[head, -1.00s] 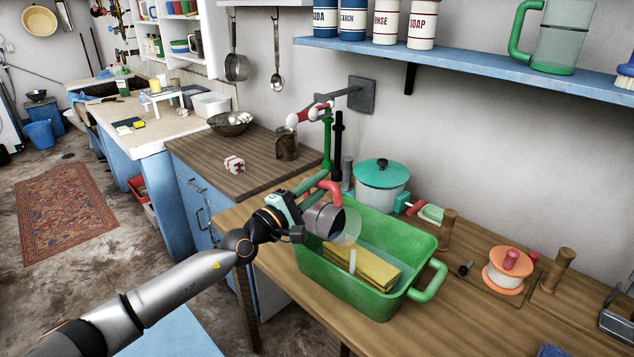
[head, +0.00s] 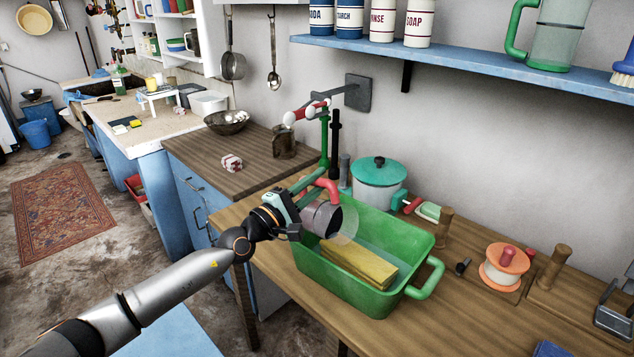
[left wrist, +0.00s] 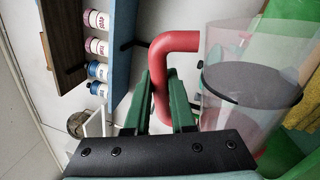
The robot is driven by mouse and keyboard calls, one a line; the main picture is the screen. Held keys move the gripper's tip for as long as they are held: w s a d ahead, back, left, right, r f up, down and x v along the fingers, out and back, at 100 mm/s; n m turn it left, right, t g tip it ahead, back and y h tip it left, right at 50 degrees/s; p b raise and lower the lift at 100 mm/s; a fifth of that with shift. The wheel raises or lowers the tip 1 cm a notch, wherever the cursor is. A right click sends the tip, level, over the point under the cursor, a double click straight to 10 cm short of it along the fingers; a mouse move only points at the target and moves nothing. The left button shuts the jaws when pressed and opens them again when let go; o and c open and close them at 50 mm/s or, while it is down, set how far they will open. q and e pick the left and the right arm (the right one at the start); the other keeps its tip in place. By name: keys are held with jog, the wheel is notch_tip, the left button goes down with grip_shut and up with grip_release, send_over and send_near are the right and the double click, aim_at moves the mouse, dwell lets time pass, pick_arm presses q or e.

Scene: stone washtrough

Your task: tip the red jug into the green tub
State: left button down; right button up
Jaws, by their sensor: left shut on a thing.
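The red jug (head: 345,226) has a clear body with a dark grey part and a red handle (head: 326,186). It is tilted far onto its side above the left part of the green tub (head: 417,262), its clear end toward the tub. My left gripper (head: 312,187) is shut on the red handle, which also shows between the fingers in the left wrist view (left wrist: 163,85). The tub stands on the wooden counter with a yellow block (head: 360,262) inside. Part of its interior is hidden by the jug. My right gripper is not in view.
A white pot with a teal lid (head: 378,185) stands close behind the tub. A green post with a red-and-white tap (head: 322,130) rises behind the jug. An orange-and-white spool-like thing (head: 504,268) and wooden pegs stand to the right. A blue shelf (head: 470,60) hangs above.

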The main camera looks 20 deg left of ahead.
pick_arm(q)
jog(key=shift+s+d+r+m+h+p, duration=0.15)
jog(key=shift+s+d+m+p, duration=0.1)
jog(key=shift+d+m, duration=0.3)
jog(key=shift+s+d+m+h+p, duration=0.2)
jog(key=shift+d+m, duration=0.25)
jog(key=shift+m, duration=0.2)
